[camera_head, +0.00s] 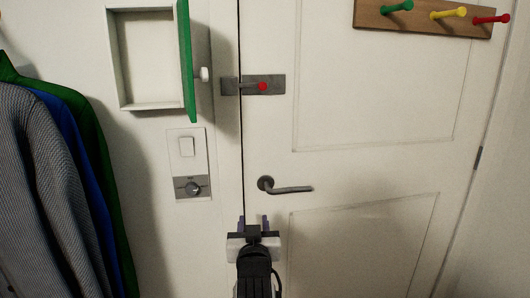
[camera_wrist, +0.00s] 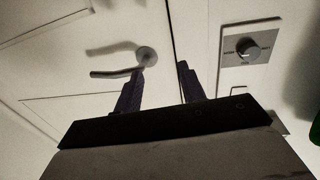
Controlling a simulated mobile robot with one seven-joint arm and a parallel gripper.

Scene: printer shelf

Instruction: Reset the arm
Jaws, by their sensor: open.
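My gripper (camera_head: 254,222) is in front of the white door, below the lever handle, at the lower middle of the head view. In the wrist view my gripper (camera_wrist: 161,82) shows two dark fingers spread apart with nothing between them. The lever door handle (camera_head: 285,187) is just above and to the right of my gripper in the head view. It also shows in the wrist view (camera_wrist: 125,66), close to the left finger's tip in the picture; I cannot tell the gap in depth.
A wall box (camera_head: 150,58) has its green door (camera_head: 187,60) swung open. A latch with a red knob (camera_head: 262,86) spans the door edge. A switch and dial panel (camera_head: 189,163) is left of the door. Coats (camera_head: 45,180) hang at left. A peg rack (camera_head: 425,18) is at upper right.

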